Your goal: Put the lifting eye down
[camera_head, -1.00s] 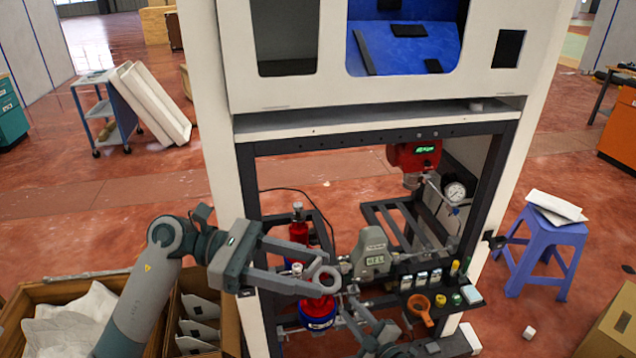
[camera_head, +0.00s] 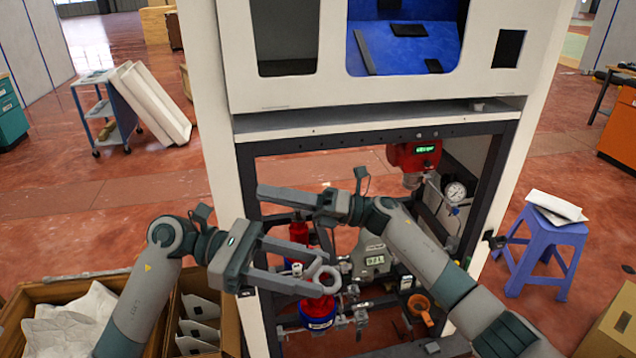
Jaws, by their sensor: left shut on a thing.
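The lifting eye (camera_head: 325,279) is a grey ring at the tips of my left gripper (camera_head: 314,272), which is shut on it. It is in front of the lower bay, appearing just above a red and blue round canister (camera_head: 318,313). I cannot tell whether the ring touches the canister. My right gripper (camera_head: 262,203) reaches in from the right across the bay, above and left of the ring, with one long finger clear to see. Its other finger is hard to make out against the dark frame, and I see nothing held in it.
The white cabinet's dark frame (camera_head: 380,133) encloses the bay. A red bottle (camera_head: 298,233), a grey meter (camera_head: 373,259), a red gauge unit (camera_head: 415,155) and an orange part (camera_head: 420,304) crowd it. Cardboard boxes (camera_head: 230,318) stand at lower left, a blue stool (camera_head: 541,242) at right.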

